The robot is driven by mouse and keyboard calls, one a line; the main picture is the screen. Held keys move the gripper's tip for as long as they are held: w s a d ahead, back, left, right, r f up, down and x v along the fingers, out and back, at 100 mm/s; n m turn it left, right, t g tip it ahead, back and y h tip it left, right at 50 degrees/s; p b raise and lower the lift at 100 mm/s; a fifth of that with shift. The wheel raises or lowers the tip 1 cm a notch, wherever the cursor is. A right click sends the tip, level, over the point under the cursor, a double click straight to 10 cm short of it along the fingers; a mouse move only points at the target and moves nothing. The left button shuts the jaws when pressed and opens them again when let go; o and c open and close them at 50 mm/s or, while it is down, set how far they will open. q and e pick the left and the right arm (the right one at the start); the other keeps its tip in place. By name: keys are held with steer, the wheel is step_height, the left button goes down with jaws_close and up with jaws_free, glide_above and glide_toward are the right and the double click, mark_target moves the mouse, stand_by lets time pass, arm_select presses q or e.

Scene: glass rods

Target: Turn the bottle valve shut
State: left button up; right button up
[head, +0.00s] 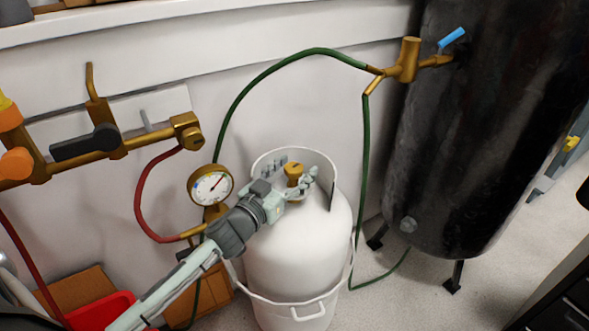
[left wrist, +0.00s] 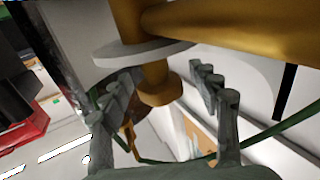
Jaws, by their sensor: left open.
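The white gas bottle (head: 300,250) stands on the floor with a raised collar around its top. A brass valve knob (head: 294,170) sits inside the collar. My left gripper (head: 296,167) reaches in from the left with its fingers apart, one on each side of the knob. In the left wrist view, my open left gripper (left wrist: 168,76) has a brass stem (left wrist: 158,85) between its fingers, with a grey disc (left wrist: 150,54) and a brass pipe (left wrist: 230,28) above. I cannot tell whether the fingers touch the brass. My right gripper is not in view.
A pressure gauge (head: 210,186) sits left of the bottle, close to my arm. A green hose (head: 240,92) arches to a brass fitting (head: 404,62) on a dark tank (head: 465,130). A red hose (head: 140,195) hangs from wall piping (head: 80,152). A red box (head: 100,310) lies below left.

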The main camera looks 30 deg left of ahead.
mark_target(295, 166)
arm_select(q)
step_height(295, 166, up, 10)
stand_by(0.6)
